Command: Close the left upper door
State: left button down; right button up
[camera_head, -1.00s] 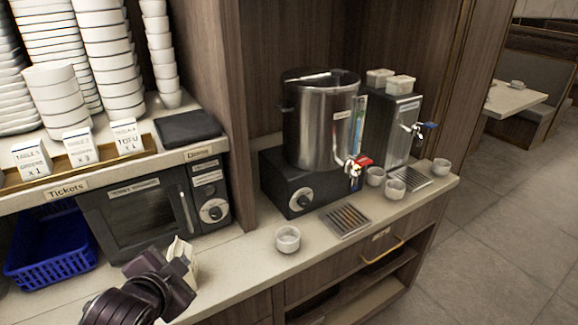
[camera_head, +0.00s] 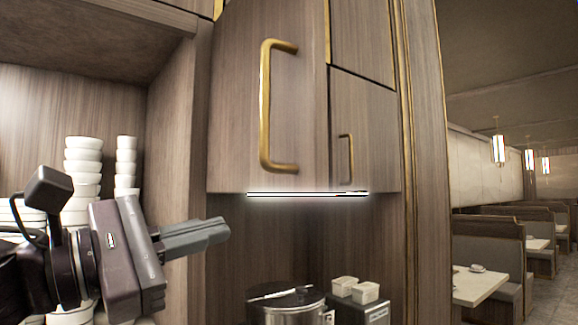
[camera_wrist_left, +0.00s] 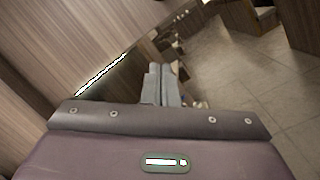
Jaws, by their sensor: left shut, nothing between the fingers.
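The left upper door (camera_head: 235,110) is a wood panel with a large brass handle (camera_head: 266,105), in the upper middle of the head view. It looks nearer than the smaller-handled door to its right and seems to stand out from the cabinet; how far it is open I cannot tell. My left gripper (camera_head: 222,231) is shut and empty, below the door's lower edge and pointing right. It is apart from the handle in the picture. In the left wrist view its fingers (camera_wrist_left: 160,84) lie together with nothing between them. My right gripper is not in view.
A second door (camera_head: 365,140) with a small handle is to the right, above a bright light strip (camera_head: 308,193). Stacked white bowls (camera_head: 83,170) stand behind my left arm. A steel urn (camera_head: 287,306) is below. Dining booths (camera_head: 500,235) are at the far right.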

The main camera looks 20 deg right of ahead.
aim_at(315, 151)
pick_arm(q)
jog(key=s+a+r+m+g+y, duration=0.1)
jog(key=s+a+r+m, duration=0.2)
jog(key=s+r+m, duration=0.15)
jog(key=s+a+r+m+g, duration=0.1)
jog(key=s+a+r+m, duration=0.1)
jog(key=s+r+m, duration=0.3)
jog(key=shift+m, duration=0.45)
jog(key=p+x, duration=0.2)
jog(key=x, duration=0.2)
jog(key=p+x, duration=0.3)
jog(key=x, duration=0.1)
jog(key=w+p+x, duration=0.1)
jog(key=p+x, duration=0.1)
jog(key=x, duration=0.3)
jog(key=shift+a+f, duration=0.1)
jog(key=shift+f, duration=0.15)
jog(key=shift+w+d+f+p, duration=0.15)
jog(key=shift+d+f+p, duration=0.05)
jog(key=shift+d+p, duration=0.35)
